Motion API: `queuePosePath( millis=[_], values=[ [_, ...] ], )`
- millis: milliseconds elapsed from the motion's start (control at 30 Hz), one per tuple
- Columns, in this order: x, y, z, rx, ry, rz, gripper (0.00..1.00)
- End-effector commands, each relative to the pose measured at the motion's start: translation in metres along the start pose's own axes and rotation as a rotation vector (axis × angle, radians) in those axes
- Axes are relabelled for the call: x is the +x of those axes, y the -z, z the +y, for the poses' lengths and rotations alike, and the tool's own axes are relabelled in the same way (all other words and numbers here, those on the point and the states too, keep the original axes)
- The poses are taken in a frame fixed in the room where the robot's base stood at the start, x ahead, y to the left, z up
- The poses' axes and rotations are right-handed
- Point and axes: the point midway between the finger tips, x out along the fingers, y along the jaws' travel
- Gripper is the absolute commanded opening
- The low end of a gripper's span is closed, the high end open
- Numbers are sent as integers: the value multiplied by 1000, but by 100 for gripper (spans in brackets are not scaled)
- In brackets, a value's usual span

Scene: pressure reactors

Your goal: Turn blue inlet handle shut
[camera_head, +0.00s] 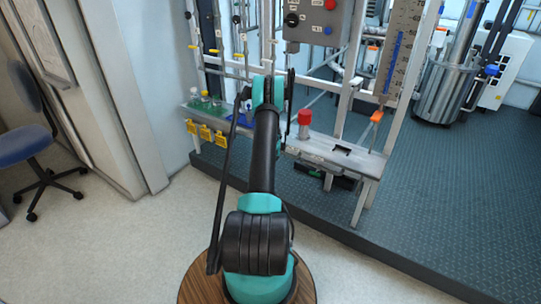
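A small blue handle or knob (491,70) shows at the right, beside the shiny metal tank. Another blue piece (243,120) lies on the bench just left of my arm, partly covered by it. I cannot tell which blue part is the inlet handle. My arm stretches away from the camera toward the reactor frame, and its far teal joint is in front of the bench. My gripper's fingers are hidden beyond that joint, so its hold and its distance to any handle cannot be seen.
The metal frame carries a grey control box (315,22), a ruler-like scale (402,45) and an orange handle (377,116). A red-capped cylinder (305,118), green-based glassware (205,102) and yellow tags (205,132) are at the bench. A blue chair (25,143) stands left. The front floor is clear.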

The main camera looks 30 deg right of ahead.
Motion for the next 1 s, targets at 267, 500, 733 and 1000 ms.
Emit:
queuePosePath(
  millis=[267, 500, 733, 1000],
  values=[
    [1, 0, 10, 105, 243, 1, 26],
    [4, -1, 15, 184, 436, 1, 26],
    [6, -2, 18, 240, 576, 1, 26],
    [7, -3, 19, 276, 666, -1, 26]
  ],
)
